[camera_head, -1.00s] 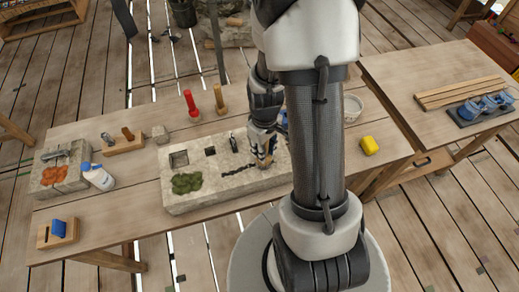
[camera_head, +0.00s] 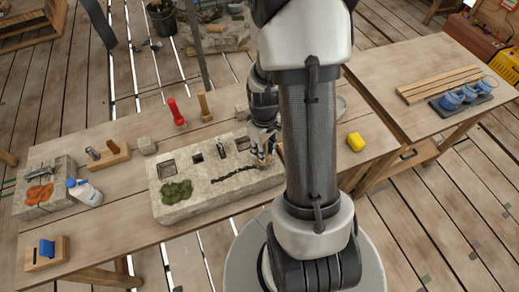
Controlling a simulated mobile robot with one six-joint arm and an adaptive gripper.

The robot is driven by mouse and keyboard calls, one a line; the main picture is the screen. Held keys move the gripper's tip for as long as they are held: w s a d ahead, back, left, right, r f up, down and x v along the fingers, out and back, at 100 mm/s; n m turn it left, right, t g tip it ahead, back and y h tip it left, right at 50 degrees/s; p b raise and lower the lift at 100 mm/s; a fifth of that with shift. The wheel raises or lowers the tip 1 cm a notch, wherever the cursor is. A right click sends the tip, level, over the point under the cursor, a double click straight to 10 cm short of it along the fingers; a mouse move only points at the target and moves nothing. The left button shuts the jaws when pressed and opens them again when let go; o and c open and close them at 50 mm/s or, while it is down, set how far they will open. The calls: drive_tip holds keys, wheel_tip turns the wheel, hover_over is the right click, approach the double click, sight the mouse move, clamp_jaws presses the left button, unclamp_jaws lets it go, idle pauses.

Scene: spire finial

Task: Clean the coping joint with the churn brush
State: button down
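The pale stone coping block (camera_head: 205,205) lies on the long wooden table. A dark, ragged joint line (camera_head: 233,173) runs along its top, right of a green moss patch (camera_head: 177,191). My gripper (camera_head: 263,160) points down over the right part of the block, close to the right end of the dark line. A small brownish thing shows at its fingertips, too small to tell whether it is the churn brush or whether it touches the stone. The finger opening is not clear. My arm hides the block's right end.
A red-handled tool (camera_head: 176,113) and a wooden-handled tool (camera_head: 204,106) stand behind the block. A white bottle (camera_head: 84,192), a second stone block (camera_head: 44,190) and a blue piece in a wooden holder (camera_head: 47,249) are left. A yellow sponge-like block (camera_head: 355,142) lies right.

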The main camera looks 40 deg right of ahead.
idle(0.3)
wheel_tip(320, 180, up, 7)
drive_tip(key=p, duration=0.5)
idle(0.6)
